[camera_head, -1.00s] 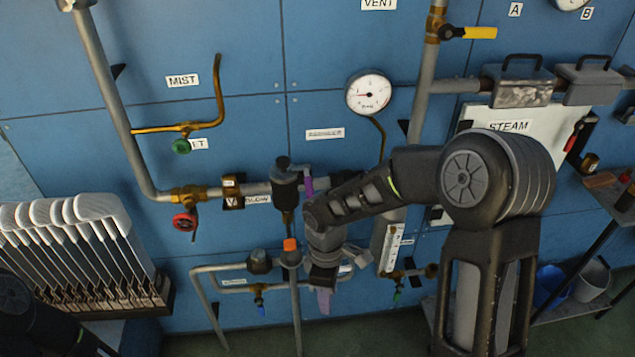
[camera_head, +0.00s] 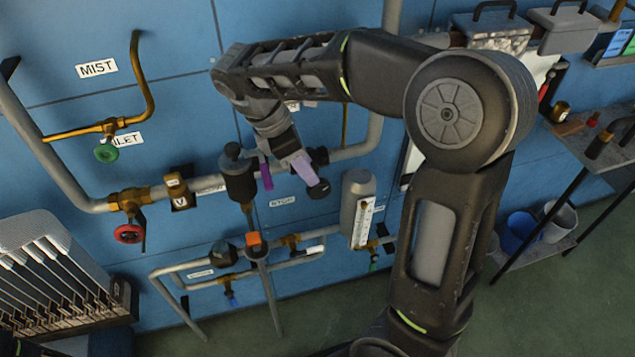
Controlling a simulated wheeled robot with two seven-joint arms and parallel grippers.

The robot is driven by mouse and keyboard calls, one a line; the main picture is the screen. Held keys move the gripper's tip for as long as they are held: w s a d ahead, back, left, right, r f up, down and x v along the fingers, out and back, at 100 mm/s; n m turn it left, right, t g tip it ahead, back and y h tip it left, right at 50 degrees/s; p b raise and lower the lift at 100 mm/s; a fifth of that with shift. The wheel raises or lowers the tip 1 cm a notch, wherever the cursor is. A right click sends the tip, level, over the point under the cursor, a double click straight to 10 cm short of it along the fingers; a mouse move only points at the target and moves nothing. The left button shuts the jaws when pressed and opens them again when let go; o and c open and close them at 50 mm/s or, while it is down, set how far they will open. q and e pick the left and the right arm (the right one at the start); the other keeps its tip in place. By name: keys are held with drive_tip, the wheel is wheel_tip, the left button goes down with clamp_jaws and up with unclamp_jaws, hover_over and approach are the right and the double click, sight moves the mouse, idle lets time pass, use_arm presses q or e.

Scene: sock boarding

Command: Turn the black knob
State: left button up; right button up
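A small round black knob (camera_head: 318,189) shows on the blue wall panel, right of the label reading STOP (camera_head: 283,201). My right gripper (camera_head: 306,175) comes down from above, its pale purple fingers pointing at the knob. The fingertips end at or just in front of the knob's upper left edge. I cannot tell whether they touch it. The fingers overlap in this view, so the gap between them is hidden. My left gripper is not in view.
A black regulator (camera_head: 238,176) with a purple handle (camera_head: 265,176) stands left of the gripper on the grey pipe. A flow gauge (camera_head: 358,210) is to the right. A red valve wheel (camera_head: 129,233) and a golf-club-like rack (camera_head: 60,285) are at left.

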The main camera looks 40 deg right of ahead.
sight(319, 185)
drive_tip(key=b+x, duration=0.2)
drive_tip(key=x, duration=0.1)
drive_tip(key=shift+a+b, duration=0.15)
drive_tip(key=shift+b, duration=0.25)
drive_tip(key=x, duration=0.3)
drive_tip(key=shift+f, duration=0.15)
drive_tip(key=shift+x, duration=0.8)
drive_tip(key=shift+c, duration=0.6)
clamp_jaws()
